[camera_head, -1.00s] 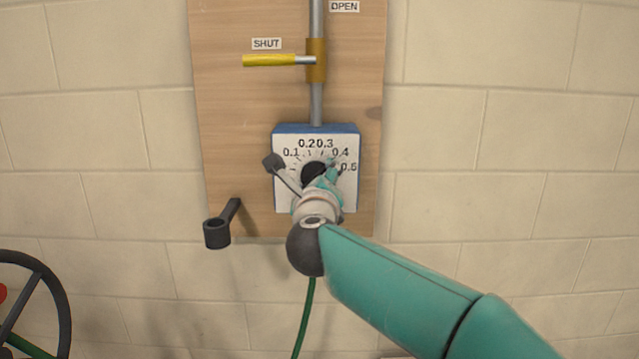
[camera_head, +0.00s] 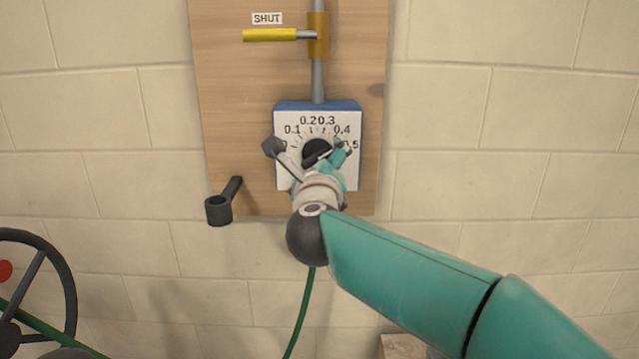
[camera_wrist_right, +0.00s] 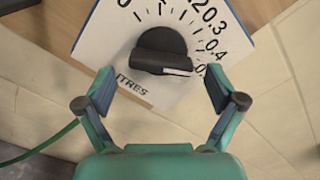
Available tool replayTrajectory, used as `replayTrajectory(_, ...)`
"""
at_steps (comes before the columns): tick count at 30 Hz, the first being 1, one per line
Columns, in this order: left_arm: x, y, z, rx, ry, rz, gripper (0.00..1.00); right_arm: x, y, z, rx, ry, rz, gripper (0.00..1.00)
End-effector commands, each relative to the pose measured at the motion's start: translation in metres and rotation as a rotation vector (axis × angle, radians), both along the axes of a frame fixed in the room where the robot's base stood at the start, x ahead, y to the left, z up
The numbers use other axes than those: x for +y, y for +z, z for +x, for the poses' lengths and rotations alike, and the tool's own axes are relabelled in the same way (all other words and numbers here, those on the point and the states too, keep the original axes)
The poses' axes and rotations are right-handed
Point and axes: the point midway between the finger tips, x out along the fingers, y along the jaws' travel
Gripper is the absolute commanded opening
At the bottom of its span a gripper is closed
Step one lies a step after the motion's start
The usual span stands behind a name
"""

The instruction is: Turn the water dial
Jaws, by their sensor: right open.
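The water dial is a black round knob (camera_head: 316,151) on a white scale face (camera_head: 286,174) with a blue box edge, fixed to a wooden board. In the right wrist view the knob (camera_wrist_right: 162,52) shows a bar with a white pointer mark directed toward the high end of the scale, past 0.4. My right gripper (camera_wrist_right: 155,92) is open, with one finger on each side just short of the knob and nothing between the tips. In the head view my right gripper and wrist (camera_head: 318,185) cover the lower part of the face. My left gripper is not in view.
A yellow lever (camera_head: 270,35) at the SHUT label sits on the pipe above the dial. A black hook-like holder (camera_head: 221,203) juts from the board at lower left. A dark handwheel (camera_head: 68,290) stands at far left. A green hose (camera_head: 303,310) hangs below.

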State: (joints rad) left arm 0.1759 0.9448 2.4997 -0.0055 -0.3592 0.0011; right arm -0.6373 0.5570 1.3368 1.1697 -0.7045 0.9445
Motion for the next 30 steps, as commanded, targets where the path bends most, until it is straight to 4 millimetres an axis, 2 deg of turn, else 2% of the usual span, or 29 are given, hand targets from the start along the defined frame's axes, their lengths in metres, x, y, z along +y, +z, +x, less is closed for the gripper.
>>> replayTrajectory(9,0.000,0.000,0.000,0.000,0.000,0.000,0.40,0.000,0.000,-0.063,0.000,0.003,0.000,0.94)
replayTrajectory(15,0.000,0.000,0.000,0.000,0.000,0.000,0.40,0.000,-0.001,-0.089,0.001,0.001,0.001,0.94)
replayTrajectory(26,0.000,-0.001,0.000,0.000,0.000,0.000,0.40,0.000,-0.002,-0.096,0.002,-0.001,0.001,0.94)
replayTrajectory(30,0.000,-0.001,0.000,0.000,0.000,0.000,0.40,0.000,-0.002,-0.095,0.002,-0.001,-0.015,0.74)
